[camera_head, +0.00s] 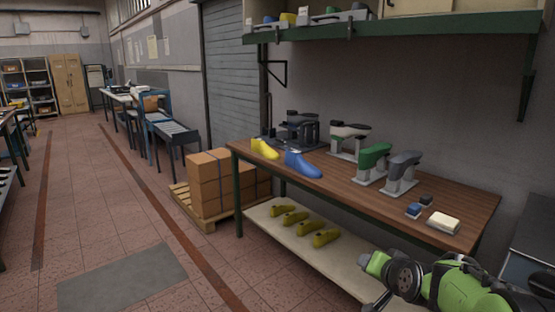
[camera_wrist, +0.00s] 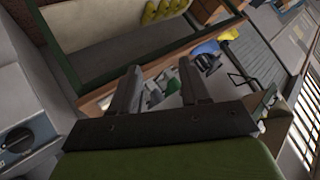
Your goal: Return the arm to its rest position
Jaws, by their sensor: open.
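My green arm shows at the lower right of the head view, in front of the workbench (camera_head: 462,218). My gripper (camera_wrist: 160,66) shows in the wrist view with its two dark fingers spread apart and nothing between them. The wrist view is tilted, and the bench-top items appear beyond the fingers. On the bench stand a yellow last (camera_head: 264,149), a blue last (camera_head: 303,165), and green (camera_head: 373,158) and grey (camera_head: 404,166) lasts on stands.
Several olive-yellow lasts (camera_head: 289,218) lie on the bench's lower shelf (camera_head: 330,258). A green shelf (camera_head: 400,30) hangs above. Boxes (camera_head: 215,185) stand on a pallet. The floor at left is clear.

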